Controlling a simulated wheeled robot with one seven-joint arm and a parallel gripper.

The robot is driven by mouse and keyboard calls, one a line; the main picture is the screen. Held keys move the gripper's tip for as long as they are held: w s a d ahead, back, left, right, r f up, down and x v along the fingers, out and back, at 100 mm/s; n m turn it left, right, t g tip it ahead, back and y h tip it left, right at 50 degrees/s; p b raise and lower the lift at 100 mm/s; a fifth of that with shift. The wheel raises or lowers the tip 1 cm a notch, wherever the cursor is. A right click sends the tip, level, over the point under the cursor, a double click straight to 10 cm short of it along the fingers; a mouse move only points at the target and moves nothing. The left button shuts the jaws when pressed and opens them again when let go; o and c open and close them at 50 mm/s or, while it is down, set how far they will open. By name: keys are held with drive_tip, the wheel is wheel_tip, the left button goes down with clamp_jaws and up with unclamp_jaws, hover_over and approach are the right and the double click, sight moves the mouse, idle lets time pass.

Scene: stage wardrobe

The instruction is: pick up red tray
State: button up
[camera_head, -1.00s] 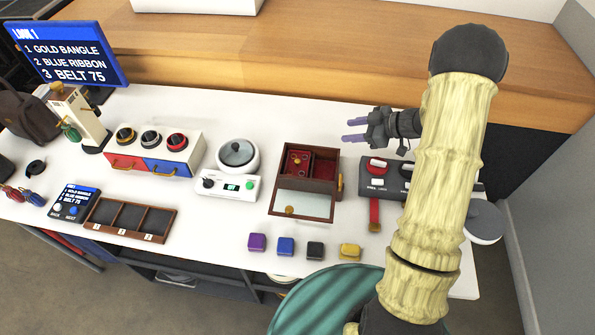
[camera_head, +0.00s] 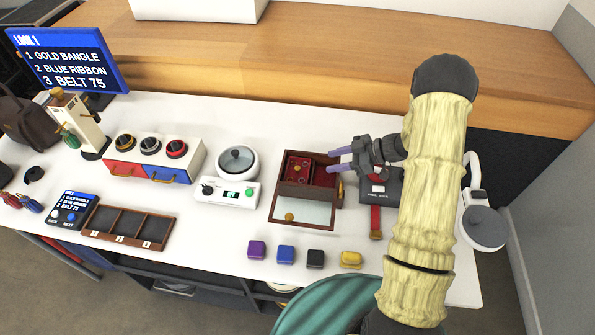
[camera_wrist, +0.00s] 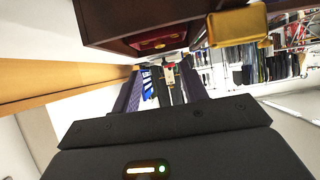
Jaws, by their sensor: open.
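The red tray (camera_head: 298,168) is the red-lined insert inside a dark wooden box (camera_head: 281,186) with a mirrored front panel. A small gold item sits in its left part. In the wrist view a strip of red (camera_wrist: 158,42) shows inside the box, at the top. My gripper (camera_head: 334,160) is open and empty, with purple fingers pointing left at the box's right side. In the wrist view the open fingers (camera_wrist: 165,85) reach toward the box, which lies above them in the picture. I cannot tell whether they touch it.
A grey device (camera_head: 380,187) with a red strap (camera_head: 376,222) lies under my arm. Purple, blue, black and yellow blocks (camera_head: 286,255) line the front edge. A wooden ledge (camera_head: 330,85) runs behind.

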sight(300, 168)
drive_tip(key=x, duration=0.6)
drive_tip(key=shift+a, duration=0.15)
drive_tip(key=p+x, duration=0.1)
drive_tip(key=x, duration=0.4)
idle(0.4)
clamp_jaws()
